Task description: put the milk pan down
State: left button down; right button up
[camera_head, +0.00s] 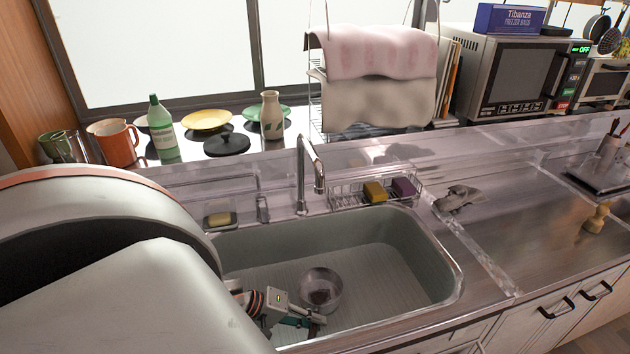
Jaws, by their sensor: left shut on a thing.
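The milk pan (320,288) looks like a small round metal pan, seen from above within the outline of the grey sink (395,272). My left gripper (312,322) is at the pan's near side and is shut on it, apparently by the dark handle. I cannot tell whether the pan's bottom touches the sink floor. My left arm covers the lower left of the view. My right gripper is not in view.
The tap (308,175) rises behind the sink. A wire rack (350,196) with sponges sits at its back edge. A grey cloth (457,197) lies to the right on the counter (510,205), which is mostly clear. Bottles and plates stand on the back ledge.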

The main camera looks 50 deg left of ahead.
pick_arm(q)
jog(key=shift+s+r, duration=0.1)
jog(key=shift+r, duration=0.05)
jog(key=shift+s, duration=0.1)
jog(key=c, duration=2.1)
grip_release()
jog(key=shift+f, duration=0.2)
jog(key=shift+o, duration=0.6)
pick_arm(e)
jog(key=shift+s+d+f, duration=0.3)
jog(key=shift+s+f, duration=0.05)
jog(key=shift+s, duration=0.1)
pick_arm(q)
jog(key=shift+r, duration=0.15)
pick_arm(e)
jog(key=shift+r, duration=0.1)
